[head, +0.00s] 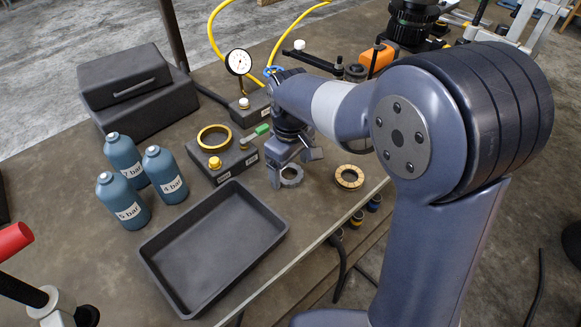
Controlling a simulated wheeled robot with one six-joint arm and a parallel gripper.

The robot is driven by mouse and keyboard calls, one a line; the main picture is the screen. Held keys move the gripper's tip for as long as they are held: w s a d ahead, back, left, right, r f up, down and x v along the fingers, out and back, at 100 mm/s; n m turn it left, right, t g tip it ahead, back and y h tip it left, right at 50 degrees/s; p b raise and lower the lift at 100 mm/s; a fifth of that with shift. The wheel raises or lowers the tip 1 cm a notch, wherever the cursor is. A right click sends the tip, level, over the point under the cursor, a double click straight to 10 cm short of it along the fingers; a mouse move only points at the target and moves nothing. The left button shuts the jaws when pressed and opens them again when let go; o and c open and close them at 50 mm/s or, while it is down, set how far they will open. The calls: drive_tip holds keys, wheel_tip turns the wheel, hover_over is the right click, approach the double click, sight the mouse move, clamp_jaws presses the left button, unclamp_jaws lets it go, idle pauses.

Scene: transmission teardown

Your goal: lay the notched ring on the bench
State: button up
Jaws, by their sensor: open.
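My gripper (293,167) points down over the bench (75,190), with its fingers apart. A ring with tan segments (349,185) lies flat on the bench to the right, near the edge. A plain brass-coloured ring (201,139) rests on a dark block to the left of my gripper.
An empty black tray (263,254) lies in front. Several blue bottles (124,209) stand at left, before a dark case (120,85). A dial gauge (239,62) and yellow hose (212,38) are behind. The bench edge runs close to the right of the rings.

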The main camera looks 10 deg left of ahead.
wheel_tip(320, 180, up, 11)
idle(0.3)
drive_tip(key=shift+o, duration=0.6)
drive_tip(key=shift+r, duration=0.1)
